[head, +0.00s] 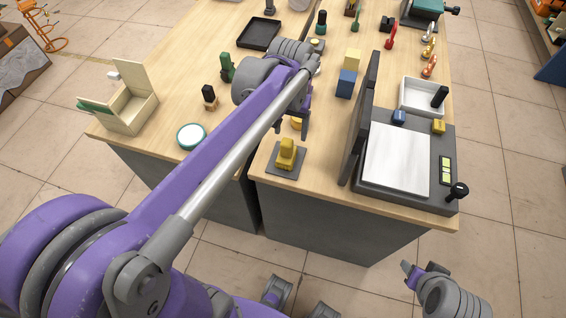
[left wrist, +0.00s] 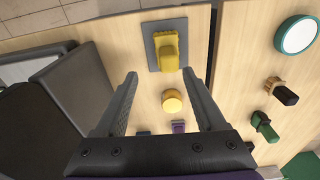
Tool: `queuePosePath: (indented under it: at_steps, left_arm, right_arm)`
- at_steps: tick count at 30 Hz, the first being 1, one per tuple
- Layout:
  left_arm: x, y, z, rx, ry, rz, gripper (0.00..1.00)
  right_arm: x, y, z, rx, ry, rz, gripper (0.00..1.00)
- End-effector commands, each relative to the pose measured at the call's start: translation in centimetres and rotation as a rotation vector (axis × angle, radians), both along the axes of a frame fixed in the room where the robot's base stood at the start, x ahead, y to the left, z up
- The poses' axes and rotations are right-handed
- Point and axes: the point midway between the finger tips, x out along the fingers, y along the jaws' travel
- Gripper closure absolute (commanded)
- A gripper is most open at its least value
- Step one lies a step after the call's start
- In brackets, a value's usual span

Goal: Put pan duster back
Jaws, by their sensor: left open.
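I cannot tell for certain which piece is the pan duster. A yellow block-shaped piece (head: 286,152) stands on a grey square plate (head: 276,171) near the front edge of the table; the left wrist view shows it too (left wrist: 167,50). A round yellow piece (left wrist: 172,101) lies on the wood close by, partly hidden by my left gripper in the head view. My left gripper (head: 292,127) is open and empty, pointing down over the table near both. In the left wrist view its fingers (left wrist: 160,75) have nothing between them but wood and yellow pieces beyond. My right gripper (head: 411,272) is low at the right, off the table.
A dark upright panel (head: 362,120) and a grey station with a white sheet (head: 397,158) stand right of the gripper. Blue and yellow blocks (head: 346,84) stand behind. A green-rimmed round dish (head: 191,136), a dark-handled piece (head: 209,97) and an open box (head: 125,110) are left.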

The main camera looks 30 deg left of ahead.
Motion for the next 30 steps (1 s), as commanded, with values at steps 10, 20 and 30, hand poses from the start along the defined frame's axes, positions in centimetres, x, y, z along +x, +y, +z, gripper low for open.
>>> queuePosePath:
  at_steps: [10, 20, 30]
  left_arm:
    - [-11.1, -4.0, -4.9, 0.035, -0.288, -0.15, 0.28]
    - [-14.5, -5.0, -7.8, 0.046, -0.397, -0.203, 0.28]
    - [-14.4, -5.0, -7.8, 0.045, -0.396, -0.202, 0.28]
  right_arm:
    - [0.0, 0.0, 0.0, 0.0, 0.0, 0.0, 0.5]
    - [0.0, 0.0, 0.0, 0.0, 0.0, 0.0, 0.5]
    - [0.0, 0.0, 0.0, 0.0, 0.0, 0.0, 0.5]
